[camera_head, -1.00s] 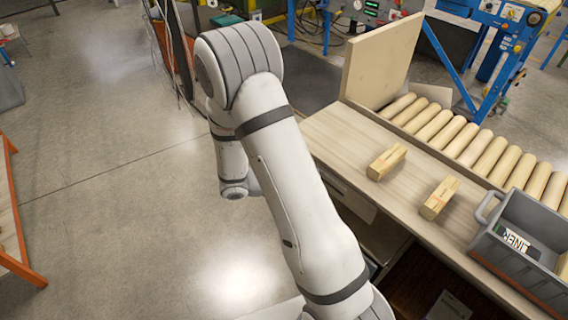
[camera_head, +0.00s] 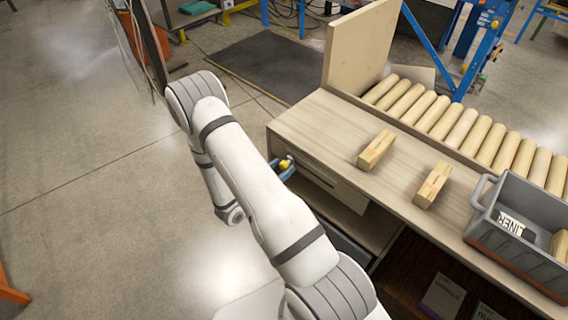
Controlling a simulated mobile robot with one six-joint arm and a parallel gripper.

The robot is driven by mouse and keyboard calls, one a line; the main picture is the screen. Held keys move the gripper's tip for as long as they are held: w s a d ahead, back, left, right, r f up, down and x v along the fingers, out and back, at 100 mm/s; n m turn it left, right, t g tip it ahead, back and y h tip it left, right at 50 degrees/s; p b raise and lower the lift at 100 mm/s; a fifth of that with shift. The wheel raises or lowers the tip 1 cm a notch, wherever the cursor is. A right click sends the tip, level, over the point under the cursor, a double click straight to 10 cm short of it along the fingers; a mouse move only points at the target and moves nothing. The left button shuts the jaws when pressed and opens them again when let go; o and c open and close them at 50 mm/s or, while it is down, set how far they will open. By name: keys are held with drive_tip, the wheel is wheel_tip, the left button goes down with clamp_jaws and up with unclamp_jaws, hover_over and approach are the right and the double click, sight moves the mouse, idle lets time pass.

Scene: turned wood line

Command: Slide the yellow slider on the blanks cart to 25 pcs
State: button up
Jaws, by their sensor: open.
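The fingers look open. A small yellow piece (camera_head: 286,162) shows at the fingertips; it may be the yellow slider, but it is too small to be sure. I cannot tell whether the fingers touch it. No scale or 25 pcs mark can be read. My arm hides the rest of the gripper. No cart can be made out for certain.
The wooden bench (camera_head: 318,124) bears two wood blocks (camera_head: 376,150) (camera_head: 433,185), an upright board (camera_head: 358,50) and a grey LINER bin (camera_head: 482,228). A row of wooden rollers (camera_head: 440,120) runs behind. A dark mat (camera_head: 265,65) lies beyond.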

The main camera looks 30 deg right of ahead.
drive_tip(key=shift+x, duration=1)
clamp_jaws()
drive_tip(key=shift+s+a, duration=0.1)
